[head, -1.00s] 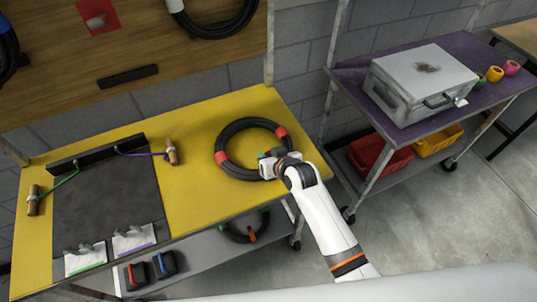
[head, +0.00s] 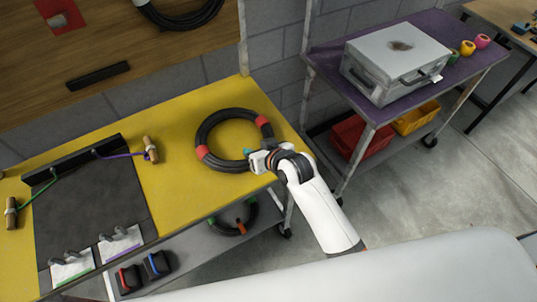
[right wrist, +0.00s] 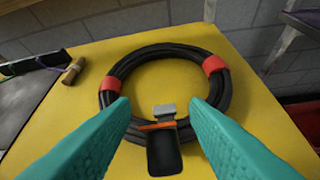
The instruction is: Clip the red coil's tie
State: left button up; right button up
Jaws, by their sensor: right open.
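A black cable coil with red bands (head: 205,128) lies flat on the yellow tabletop; it fills the middle of the right wrist view (right wrist: 107,98). At its near side is a tie (right wrist: 164,144), a black strap with an orange band and a grey buckle. My right gripper (head: 250,156) is at the near right edge of the coil in the head view. In the right wrist view its teal fingers (right wrist: 160,108) are spread wide, one on either side of the tie, with nothing gripped. My left gripper is not in view.
A dark mat (head: 85,205) with cords and tagged clips lies on the table's left. A shelf below holds another coil (head: 250,215) and two dark boxes. At right, a purple cart (head: 325,55) carries a grey case (head: 395,60), with red and yellow bins below.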

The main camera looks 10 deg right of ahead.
jog(key=b+v, duration=0.1)
jog(key=v, duration=0.6)
jog(key=shift+r, duration=0.1)
